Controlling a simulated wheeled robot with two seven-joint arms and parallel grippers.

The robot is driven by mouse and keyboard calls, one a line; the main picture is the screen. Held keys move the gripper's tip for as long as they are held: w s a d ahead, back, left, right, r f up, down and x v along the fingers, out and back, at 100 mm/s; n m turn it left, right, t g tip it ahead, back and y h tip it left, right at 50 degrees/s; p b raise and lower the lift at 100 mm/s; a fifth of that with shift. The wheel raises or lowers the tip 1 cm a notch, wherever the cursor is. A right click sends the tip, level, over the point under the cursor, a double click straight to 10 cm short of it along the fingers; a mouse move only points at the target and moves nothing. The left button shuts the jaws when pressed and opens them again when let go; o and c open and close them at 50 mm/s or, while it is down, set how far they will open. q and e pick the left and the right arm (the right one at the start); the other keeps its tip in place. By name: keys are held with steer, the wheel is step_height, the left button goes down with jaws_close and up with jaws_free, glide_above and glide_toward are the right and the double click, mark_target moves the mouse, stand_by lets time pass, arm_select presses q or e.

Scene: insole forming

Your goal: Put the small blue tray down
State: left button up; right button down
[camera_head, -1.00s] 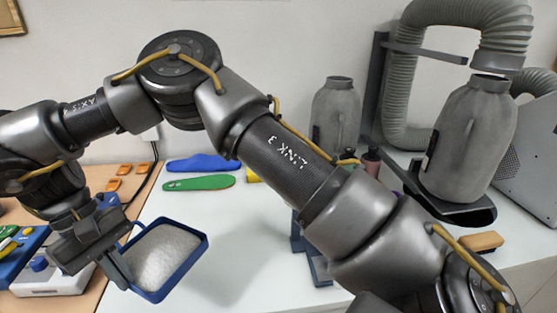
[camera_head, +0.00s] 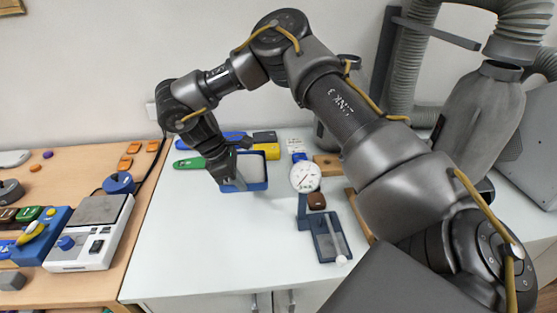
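The small blue tray (camera_head: 256,186) holds white granular material (camera_head: 248,167) and looks level over the white table, left of the dial gauge. I cannot tell whether its bottom touches the table. My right gripper (camera_head: 238,182) comes down from above at the tray's left side. Its fingers appear closed on the tray's left wall, though the far finger is partly hidden. My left gripper is not in view.
A dial gauge (camera_head: 305,177) and a blue-grey tray with a pale rod (camera_head: 325,245) stand to the right. Green (camera_head: 188,163) and blue insoles lie behind. A scale (camera_head: 90,235) is on the wooden table. The white table's front left (camera_head: 200,255) is clear.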

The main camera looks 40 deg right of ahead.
steer(key=shift+d+f, duration=0.15)
steer(key=shift+d, duration=0.2)
glide_above(252, 216)
steer(key=w+a, duration=0.1)
steer(key=f, duration=0.4)
steer(key=f+p, duration=0.1)
steer(key=f, duration=0.4)
steer(key=shift+w+a+f, duration=0.15)
steer(key=shift+a+f, duration=0.05)
steer(key=shift+f, duration=0.05)
steer(key=shift+w+f, duration=0.1)
steer(key=shift+f, duration=0.15)
steer(key=c, duration=1.7)
jaws_free()
steer(key=shift+f, duration=0.1)
